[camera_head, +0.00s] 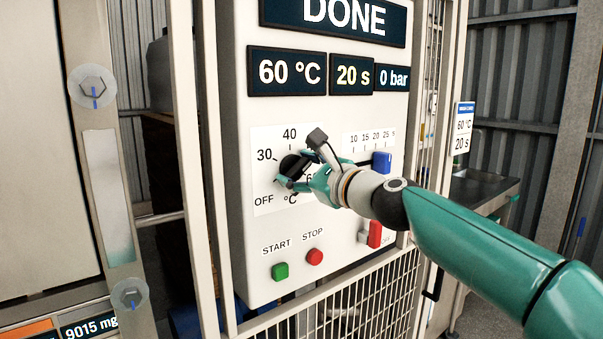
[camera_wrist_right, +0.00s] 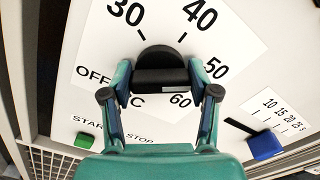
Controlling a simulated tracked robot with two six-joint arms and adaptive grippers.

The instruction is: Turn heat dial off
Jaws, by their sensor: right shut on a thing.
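The black heat dial (camera_head: 291,164) sits on the white scale plate (camera_head: 262,138) of the control panel, marked OFF, 30, 40 and up to 60 °C. My right gripper (camera_head: 297,183) reaches in from the right and is at the dial. In the right wrist view the dial's raised black bar (camera_wrist_right: 160,80) lies between the two fingertips of my right gripper (camera_wrist_right: 160,88), one at each end. It is shut on the dial. Which mark the dial points at cannot be told, as its pointer is not clear. My left gripper is not in view.
The display (camera_head: 286,72) reads 60 °C, 20 s and 0 bar, under DONE. A green START button (camera_head: 280,271) and red STOP button (camera_head: 314,257) are below the dial. A blue slider knob (camera_head: 381,162) and red switch (camera_head: 375,233) are to the right, close to my arm.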

